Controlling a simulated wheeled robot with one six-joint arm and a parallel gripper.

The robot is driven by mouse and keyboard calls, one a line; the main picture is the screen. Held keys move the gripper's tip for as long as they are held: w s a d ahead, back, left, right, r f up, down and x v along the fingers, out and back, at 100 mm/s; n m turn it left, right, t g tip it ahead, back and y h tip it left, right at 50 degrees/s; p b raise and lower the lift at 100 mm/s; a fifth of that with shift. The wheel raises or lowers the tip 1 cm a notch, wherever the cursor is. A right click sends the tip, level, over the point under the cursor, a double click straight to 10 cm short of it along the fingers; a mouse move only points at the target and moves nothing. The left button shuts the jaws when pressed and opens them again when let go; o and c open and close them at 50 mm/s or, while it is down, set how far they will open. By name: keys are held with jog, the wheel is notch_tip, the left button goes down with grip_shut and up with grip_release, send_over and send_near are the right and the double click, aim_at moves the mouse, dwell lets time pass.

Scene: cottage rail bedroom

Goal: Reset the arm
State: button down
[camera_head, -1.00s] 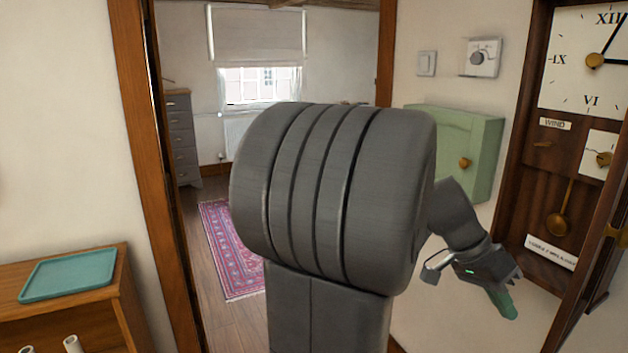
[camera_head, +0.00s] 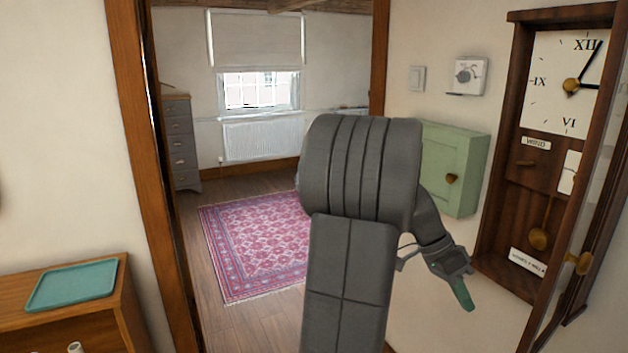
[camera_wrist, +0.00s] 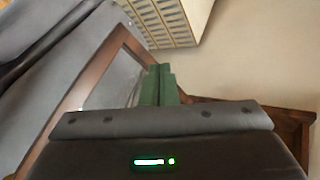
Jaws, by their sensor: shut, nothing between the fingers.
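My gripper (camera_head: 464,294) is at the lower right of the head view, at the end of my grey arm, which fills the middle of that view. It points down and to the right, in front of the pale wall and left of the clock case. In the wrist view its green fingers (camera_wrist: 159,85) lie side by side, shut and empty. Part of my arm's wrist is hidden behind the large grey link.
A wooden wall clock (camera_head: 520,190) with its glass door (camera_head: 590,190) swung open stands at the right. A green wall cabinet (camera_head: 455,165) is behind my arm. A wooden shelf unit (camera_head: 105,312) with a teal tray (camera_head: 72,285) is at the left. A doorway shows a pink rug (camera_head: 250,240).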

jog(key=w+a+r+t+b, duration=0.1)
jog(key=w+a+r, duration=0.3)
jog(key=w+r, duration=0.4)
jog(key=w+b, duration=0.1)
jog(key=w, duration=0.1)
jog(key=shift+w+a+r+m+b, duration=0.3)
jog(key=shift+a+r, duration=0.05)
jog(key=shift+a, duration=0.15)
